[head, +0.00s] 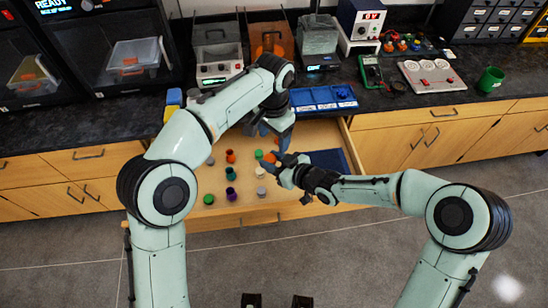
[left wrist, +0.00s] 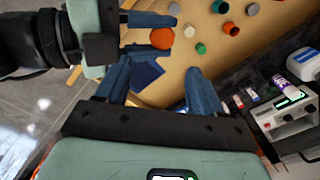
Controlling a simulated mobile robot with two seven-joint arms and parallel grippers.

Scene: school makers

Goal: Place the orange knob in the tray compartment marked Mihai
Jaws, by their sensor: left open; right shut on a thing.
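My right gripper (head: 272,161) is shut on the orange knob (head: 269,157) above the open drawer. In the left wrist view the orange knob (left wrist: 162,38) sits between the right gripper's blue fingers. My left gripper (head: 276,138) is open and empty, just beyond the right one. Its spread fingers (left wrist: 155,82) point toward the knob in the left wrist view, without visibly touching it. The blue compartment tray (head: 318,107) stands on the counter behind the drawer, with a small blue item in its right part. Its names are too small to read.
The open wooden drawer (head: 245,221) holds several green, purple, orange and white knobs, and a dark blue mat (head: 338,158) at its right. Grey-white devices (head: 220,72) stand left of the tray. A multimeter (head: 371,70) and a green mug (head: 490,79) stand to the right.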

